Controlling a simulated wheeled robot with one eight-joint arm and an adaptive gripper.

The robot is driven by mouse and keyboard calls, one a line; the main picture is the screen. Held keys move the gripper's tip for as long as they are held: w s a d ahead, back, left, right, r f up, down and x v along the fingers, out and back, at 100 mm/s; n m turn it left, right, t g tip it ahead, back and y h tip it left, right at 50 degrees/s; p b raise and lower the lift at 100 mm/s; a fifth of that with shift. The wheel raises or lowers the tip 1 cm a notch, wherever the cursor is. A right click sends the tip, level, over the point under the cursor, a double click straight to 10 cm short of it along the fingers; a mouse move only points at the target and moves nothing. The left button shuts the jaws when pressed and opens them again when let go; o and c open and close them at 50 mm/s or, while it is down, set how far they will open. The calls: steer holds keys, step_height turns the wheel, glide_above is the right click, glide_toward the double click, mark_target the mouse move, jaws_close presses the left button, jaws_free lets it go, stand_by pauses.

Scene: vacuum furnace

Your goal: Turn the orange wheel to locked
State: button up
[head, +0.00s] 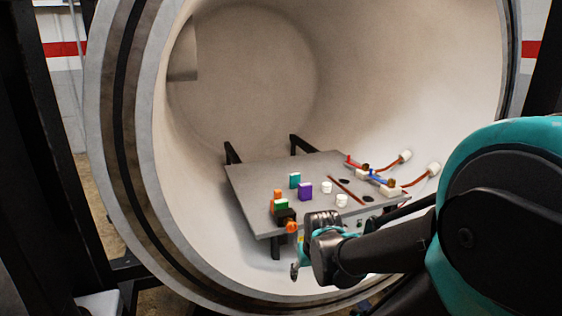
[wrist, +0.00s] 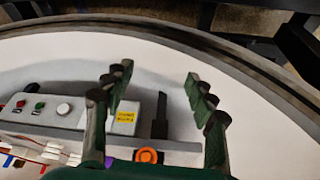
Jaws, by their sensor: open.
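The orange wheel (head: 291,226) is a small round knob on a dark block at the table's front edge in the head view. In the wrist view, the orange wheel (wrist: 147,156) shows as a ring low in the picture, between the bases of the fingers and partly cut off by my gripper's body. My gripper (head: 300,247) is just right of and below the wheel in the head view. In the wrist view, my gripper (wrist: 158,76) has its fingers spread wide with nothing between the tips. Any lock marking on the wheel cannot be made out.
The grey table (head: 250,193) inside the round chamber carries an orange and green block (head: 281,204), a purple block (head: 305,191), a teal block (head: 295,180) and white cylinders (head: 341,200).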

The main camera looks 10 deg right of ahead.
mark_target(278, 190)
steer(key=w+a+r+n+g, duration=0.1)
steer(key=w+a+r+g, duration=0.1)
steer(key=w+r, duration=1.1)
steer(key=w+a+r+n+g, duration=0.1)
steer(key=w+a+r+g, duration=0.1)
steer(key=w+r, duration=1.15)
steer(key=w+f, duration=0.1)
steer(key=f, duration=0.4)
steer(key=w+f, duration=0.1)
steer(key=f, duration=0.4)
steer(key=w+f, duration=0.1)
steer(key=f, duration=0.5)
steer(key=shift+w+d, duration=0.1)
steer(key=shift+w, duration=0.25)
step_height(278, 190, up, 12)
steer(key=shift+r, duration=0.2)
steer(key=s+d+f+m+t, duration=0.1)
steer(key=s+d+f+t, duration=0.1)
steer(key=s+f, duration=1)
steer(key=s+d+f+m+t, duration=0.1)
steer(key=s+d+f+t, duration=0.1)
steer(key=s+f, duration=1)
steer(key=s, duration=0.7)
steer(key=shift+s, duration=0.4)
